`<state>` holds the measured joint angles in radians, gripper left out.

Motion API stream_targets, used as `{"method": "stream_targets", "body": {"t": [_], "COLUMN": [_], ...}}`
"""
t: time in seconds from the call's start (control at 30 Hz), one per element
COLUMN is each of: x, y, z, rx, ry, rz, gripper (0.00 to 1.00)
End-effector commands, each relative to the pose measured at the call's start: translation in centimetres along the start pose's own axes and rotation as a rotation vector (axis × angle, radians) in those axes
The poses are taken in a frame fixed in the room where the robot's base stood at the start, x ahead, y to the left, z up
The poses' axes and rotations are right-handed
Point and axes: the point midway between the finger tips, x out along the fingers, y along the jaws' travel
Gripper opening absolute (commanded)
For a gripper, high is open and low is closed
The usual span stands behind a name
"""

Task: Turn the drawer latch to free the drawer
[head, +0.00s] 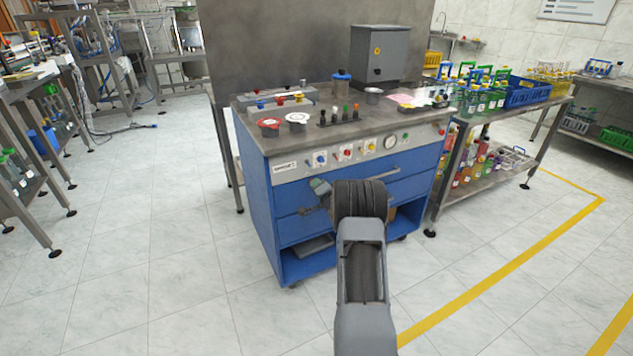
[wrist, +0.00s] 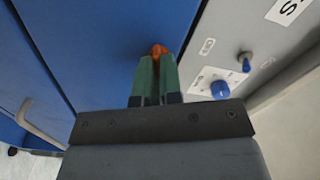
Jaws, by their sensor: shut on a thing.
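The drawer latch (wrist: 158,49) is a small orange piece on the blue front of the cabinet, seen in the wrist view close to the grey control panel. My gripper (wrist: 156,68) has green fingers closed together with their tips on the latch. The fingers cover part of the latch, so its exact turn angle cannot be told. The blue drawer front (wrist: 90,45) fills the left of the wrist view and looks flush.
The grey control panel (wrist: 285,50) has a blue knob (wrist: 220,89) and a toggle switch close by on the right. A drawer handle (wrist: 40,125) sits at lower left. The blue cabinet (head: 258,195) has a bottle-filled table (head: 548,100) at its right. Floor at left is clear.

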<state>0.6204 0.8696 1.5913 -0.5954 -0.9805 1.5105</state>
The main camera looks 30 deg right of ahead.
Motion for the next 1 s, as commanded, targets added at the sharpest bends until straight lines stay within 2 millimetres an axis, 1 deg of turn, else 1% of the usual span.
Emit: {"method": "stream_targets", "body": {"t": [0.2,0.5,0.73,1.0], "x": [0.0,0.01,0.01,0.01], "y": [-0.08,0.05,0.12,0.17], "z": [-0.07,-0.03,0.0,0.02], "rx": [0.175,0.343,0.405,0.423], "ry": [0.0,0.001,0.001,0.001], "rz": [0.002,0.0,0.0,0.0], "gripper": [0.0,0.0,0.0,0.0]}}
